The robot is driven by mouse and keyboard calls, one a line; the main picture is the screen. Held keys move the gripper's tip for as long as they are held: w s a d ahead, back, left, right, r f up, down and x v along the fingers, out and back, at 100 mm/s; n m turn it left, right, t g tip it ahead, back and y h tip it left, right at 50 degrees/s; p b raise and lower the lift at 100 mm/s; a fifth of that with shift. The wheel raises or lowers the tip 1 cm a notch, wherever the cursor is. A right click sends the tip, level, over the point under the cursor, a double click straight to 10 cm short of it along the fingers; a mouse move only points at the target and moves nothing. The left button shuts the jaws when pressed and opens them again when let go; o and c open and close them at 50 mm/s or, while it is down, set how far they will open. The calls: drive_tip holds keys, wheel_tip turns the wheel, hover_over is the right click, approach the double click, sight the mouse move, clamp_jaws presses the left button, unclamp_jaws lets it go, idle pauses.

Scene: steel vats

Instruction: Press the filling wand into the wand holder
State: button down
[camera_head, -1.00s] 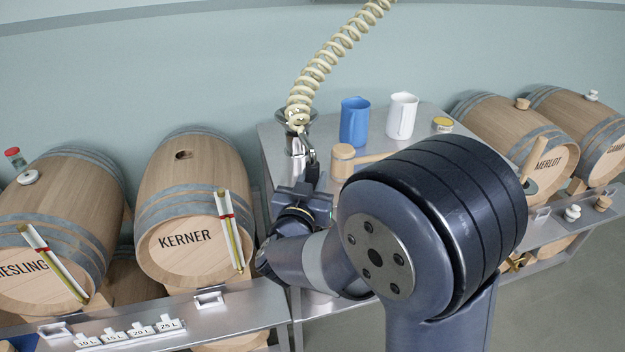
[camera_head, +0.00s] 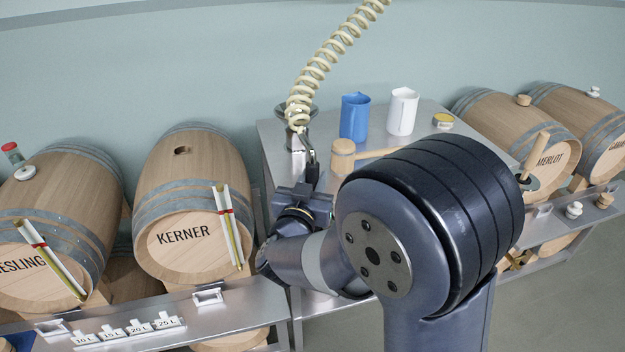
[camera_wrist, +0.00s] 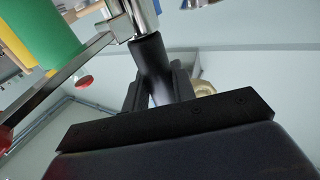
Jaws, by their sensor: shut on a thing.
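My gripper (camera_head: 308,187) is shut on the black handle of the filling wand (camera_head: 312,166), at the near left part of the steel table. In the wrist view my gripper's dark fingers (camera_wrist: 158,98) close around the wand's black handle (camera_wrist: 150,55), and a shiny metal tube lies beyond it. A cream coiled hose (camera_head: 318,70) hangs down to the wand's upper end. A steel funnel-shaped piece (camera_head: 283,112) stands right behind the wand, probably the wand holder. I cannot tell whether the wand is seated in it, as my arm and the hose hide the contact.
The Kerner barrel (camera_head: 165,205) is to the left. The Merlot barrel (camera_head: 500,120) is to the right.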

drive_tip(key=shift+f+b, duration=0.7)
drive_tip(key=shift+f, duration=0.15)
drive_tip(key=c, duration=1.1)
unclamp_jaws()
drive_tip(key=shift+s, duration=0.15)
drive_tip(key=v, duration=1)
drive_tip(key=shift+s+a+b, duration=0.15)
drive_tip(key=shift+s+b, duration=0.1)
drive_tip(key=shift+b, duration=0.15)
drive_tip(key=shift+w, duration=0.1)
drive_tip(key=x, duration=1)
drive_tip(key=shift+w+p, duration=0.35)
drive_tip(key=shift+p, duration=0.05)
drive_tip(key=shift+r, duration=0.2)
